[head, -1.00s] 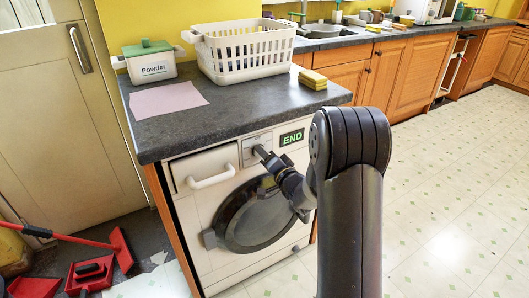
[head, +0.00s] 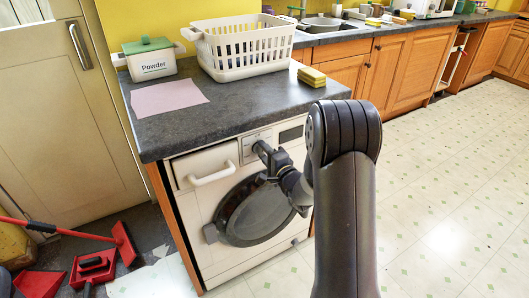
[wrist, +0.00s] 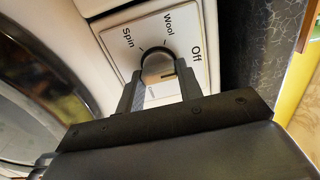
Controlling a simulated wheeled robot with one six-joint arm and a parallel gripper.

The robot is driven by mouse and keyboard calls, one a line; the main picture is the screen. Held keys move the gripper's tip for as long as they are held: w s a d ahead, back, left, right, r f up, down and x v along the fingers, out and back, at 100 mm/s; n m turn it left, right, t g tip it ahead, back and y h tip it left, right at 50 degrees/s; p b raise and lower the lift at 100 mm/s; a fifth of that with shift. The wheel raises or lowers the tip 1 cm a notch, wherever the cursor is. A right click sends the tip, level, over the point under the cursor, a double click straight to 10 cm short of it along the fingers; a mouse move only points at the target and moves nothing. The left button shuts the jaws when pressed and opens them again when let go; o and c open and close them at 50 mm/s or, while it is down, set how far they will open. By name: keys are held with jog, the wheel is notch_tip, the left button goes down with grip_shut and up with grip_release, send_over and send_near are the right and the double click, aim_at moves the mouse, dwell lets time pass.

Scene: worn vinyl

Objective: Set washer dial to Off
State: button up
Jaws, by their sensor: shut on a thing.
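The white washer (head: 215,185) stands under the dark counter with its round door shut. Its dial (wrist: 157,66) sits on a pale label plate (wrist: 120,38) with Spin, Wool and Off printed around it. A fourth label at the lower side is mostly hidden by my fingers. My gripper (wrist: 160,84) is shut on the dial, one finger on each side. In the head view, my gripper (head: 262,151) reaches the panel, and the washer's display (head: 291,134) is blank.
On the counter (head: 225,115) are a powder box (head: 150,63), a pink cloth (head: 168,98), a white basket (head: 243,55) and yellow sponges (head: 312,76). A red dustpan and brush (head: 92,268) lie on the floor at left. The floor at right is clear.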

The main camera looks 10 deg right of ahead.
dwell(0.3)
jog(key=o, duration=1)
jog(key=v, duration=1)
jog(key=shift+s+d, duration=0.1)
jog(key=shift+s, duration=0.3)
jog(key=x, duration=1.1)
jog(key=shift+s, duration=0.1)
